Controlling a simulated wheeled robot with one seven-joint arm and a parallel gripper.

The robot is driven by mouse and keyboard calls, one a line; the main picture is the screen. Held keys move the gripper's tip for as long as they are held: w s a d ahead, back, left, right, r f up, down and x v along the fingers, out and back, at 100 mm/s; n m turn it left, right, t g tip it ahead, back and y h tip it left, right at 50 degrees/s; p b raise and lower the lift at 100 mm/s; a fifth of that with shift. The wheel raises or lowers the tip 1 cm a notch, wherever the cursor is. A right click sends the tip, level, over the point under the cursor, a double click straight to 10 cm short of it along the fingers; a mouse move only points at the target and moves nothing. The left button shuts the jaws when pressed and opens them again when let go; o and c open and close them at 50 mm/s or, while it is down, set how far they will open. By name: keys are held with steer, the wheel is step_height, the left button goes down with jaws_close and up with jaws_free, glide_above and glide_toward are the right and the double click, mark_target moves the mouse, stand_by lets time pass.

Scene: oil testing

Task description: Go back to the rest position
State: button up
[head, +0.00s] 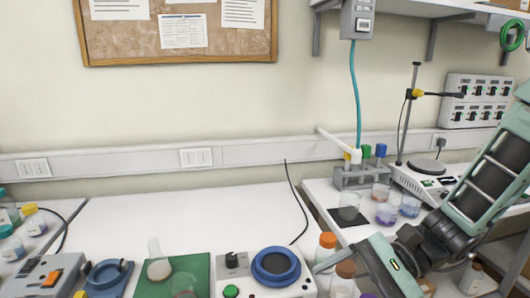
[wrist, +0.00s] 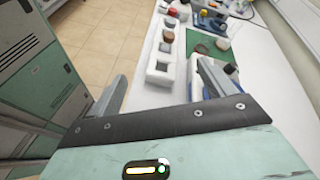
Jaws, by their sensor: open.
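My gripper (wrist: 160,82) is open, with its two fingers spread wide and nothing held between them in the wrist view. In the wrist view the fingers are over the near edge of the white bench (wrist: 147,55) and the floor beside it. In the head view my arm reaches in from the right, and the gripper body (head: 395,268) is low at the lower right, by the brown-capped bottles.
A blue-ringed device (head: 276,266), a green mat (head: 200,268) with glassware and an orange-capped bottle (head: 327,243) stand at the front. The middle bench (head: 200,215) is clear.

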steer(key=s+d+r+n+t+h, duration=0.1)
steer(key=s+r+n+t+h, duration=0.1)
steer(key=s+n+h, duration=0.9)
steer(key=n+t+h, duration=0.1)
steer(key=n, duration=0.5)
steer(key=shift+d+n+h, duration=0.3)
steer(key=shift+d+n, duration=0.1)
steer(key=shift+r, duration=0.15)
